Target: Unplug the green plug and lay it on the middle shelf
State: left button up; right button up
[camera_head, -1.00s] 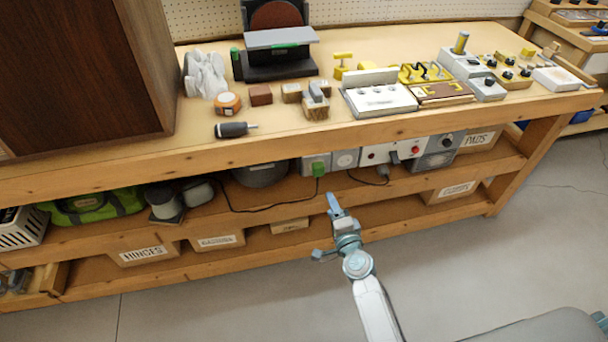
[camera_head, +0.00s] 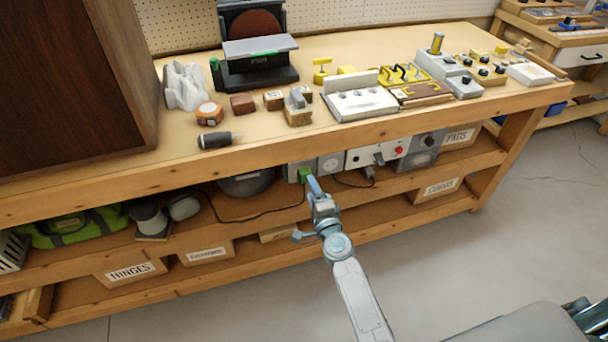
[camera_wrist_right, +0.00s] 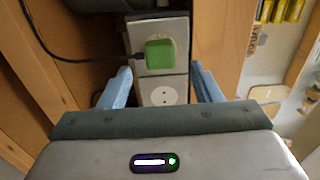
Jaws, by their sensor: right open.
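The green plug (camera_wrist_right: 160,54) sits in the upper socket of a grey double socket box (camera_wrist_right: 163,93) in the right wrist view, with a black cord leaving its left side. In the head view the plug (camera_head: 305,174) shows under the bench top, partly behind my right gripper (camera_head: 312,184). My right gripper is open and empty; its two blue fingers (camera_wrist_right: 161,88) stand apart, to the left and right of the socket box and a little short of the plug. The middle shelf (camera_head: 226,227) runs below the bench top. My left gripper is not in view.
A dark round pot (camera_head: 247,184) and a green bag (camera_head: 72,226) stand on the middle shelf to the left. A control panel (camera_head: 378,152) with a red button is right of the sockets. The bench top's front edge (camera_head: 200,170) overhangs the shelf.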

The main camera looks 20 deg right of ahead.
aim_at(306, 181)
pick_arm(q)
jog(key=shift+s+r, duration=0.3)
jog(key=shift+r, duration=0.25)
pick_arm(e)
jog(key=shift+w+a+r, duration=0.1)
jog(key=shift+w, duration=2.5)
pick_arm(q)
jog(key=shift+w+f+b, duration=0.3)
jog(key=shift+b, duration=0.3)
pick_arm(e)
jog(key=shift+f, duration=0.35)
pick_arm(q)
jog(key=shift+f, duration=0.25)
pick_arm(e)
jog(key=shift+f, duration=0.35)
